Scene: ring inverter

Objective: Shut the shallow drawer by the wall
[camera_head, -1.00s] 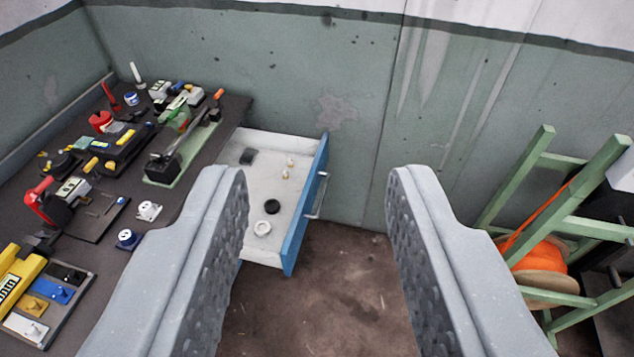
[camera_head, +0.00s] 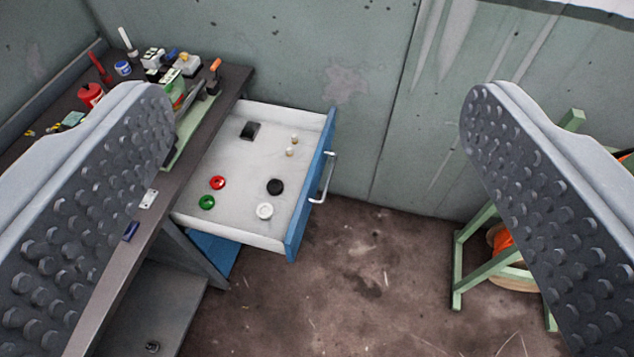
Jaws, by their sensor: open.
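The shallow drawer (camera_head: 225,155) is pulled out from the dark workbench, close to the back wall. It has a white inside, a blue front (camera_head: 312,190) facing right and a pale bar handle (camera_head: 327,178). My gripper (camera_head: 318,110) is wide open and empty. Its fingers show large at left and right, with the drawer seen between them. The left finger hides part of the bench.
The workbench (camera_head: 232,82) at left carries tools and parts. A green wooden rack (camera_head: 487,270) with an orange spool (camera_head: 503,243) stands at right, partly behind the right finger. The brown floor (camera_head: 370,275) between drawer and rack is clear. The wall (camera_head: 290,50) closes the back.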

